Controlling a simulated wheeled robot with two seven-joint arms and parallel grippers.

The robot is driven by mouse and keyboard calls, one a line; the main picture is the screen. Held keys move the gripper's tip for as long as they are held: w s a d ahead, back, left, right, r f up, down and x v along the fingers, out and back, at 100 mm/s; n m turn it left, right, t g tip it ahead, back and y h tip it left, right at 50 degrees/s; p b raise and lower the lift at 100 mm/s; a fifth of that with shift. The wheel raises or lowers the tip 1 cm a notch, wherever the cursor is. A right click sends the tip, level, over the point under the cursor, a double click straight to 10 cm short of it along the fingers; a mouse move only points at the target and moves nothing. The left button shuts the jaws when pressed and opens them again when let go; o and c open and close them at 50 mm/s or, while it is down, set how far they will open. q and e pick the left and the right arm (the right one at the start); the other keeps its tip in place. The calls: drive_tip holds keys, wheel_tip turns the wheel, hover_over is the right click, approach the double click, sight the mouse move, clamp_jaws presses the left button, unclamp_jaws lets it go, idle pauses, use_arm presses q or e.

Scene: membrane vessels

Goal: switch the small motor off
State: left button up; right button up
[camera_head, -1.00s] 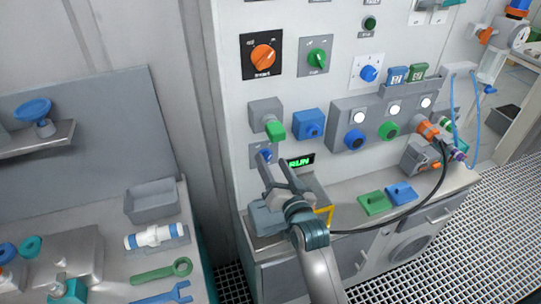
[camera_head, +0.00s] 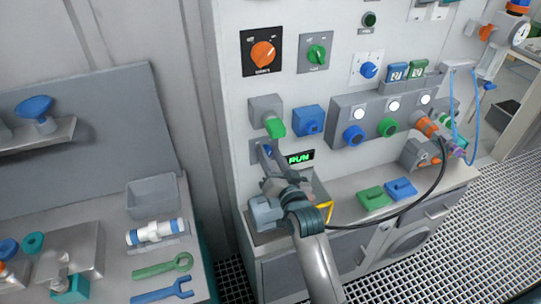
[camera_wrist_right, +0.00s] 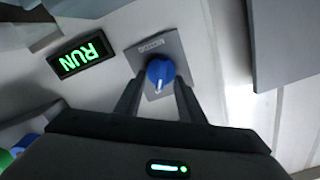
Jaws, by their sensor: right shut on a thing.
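The small motor's blue knob (camera_wrist_right: 160,74) sits on a grey plate (camera_wrist_right: 152,50) marked MOTOR in the right wrist view. In the head view the knob (camera_head: 267,151) is partly hidden by my right gripper (camera_head: 270,160). The right gripper's two fingers (camera_wrist_right: 160,95) stand on either side of the knob and are shut on it. A display beside the plate reads RUN in green letters (camera_head: 300,158); it also shows in the right wrist view (camera_wrist_right: 82,54). My left gripper is not in view.
A black cable (camera_head: 420,195) hangs over the counter.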

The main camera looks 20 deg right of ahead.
drive_tip(key=shift+r+n, duration=0.1)
drive_tip(key=shift+n, duration=0.3)
drive_tip(key=shift+a+n+p, duration=0.1)
drive_tip(key=shift+n+p, duration=0.55)
drive_tip(key=shift+n, duration=0.25)
drive_tip(key=shift+a+r+n+p, duration=0.15)
drive_tip(key=shift+n+p, duration=0.3)
drive_tip(key=shift+n, duration=0.75)
drive_tip(key=shift+a+f+n+p, duration=0.2)
drive_tip(key=shift+n+p, duration=0.2)
drive_tip(key=shift+n, duration=1.35)
drive_tip(key=shift+a+f+n+p, duration=0.15)
drive_tip(key=shift+n+p, duration=0.2)
drive_tip(key=shift+n, duration=1.4)
drive_tip(key=shift+r, duration=0.1)
drive_tip(key=o, duration=1)
drive_tip(key=shift+o, duration=0.2)
drive_tip(key=shift+s, duration=0.15)
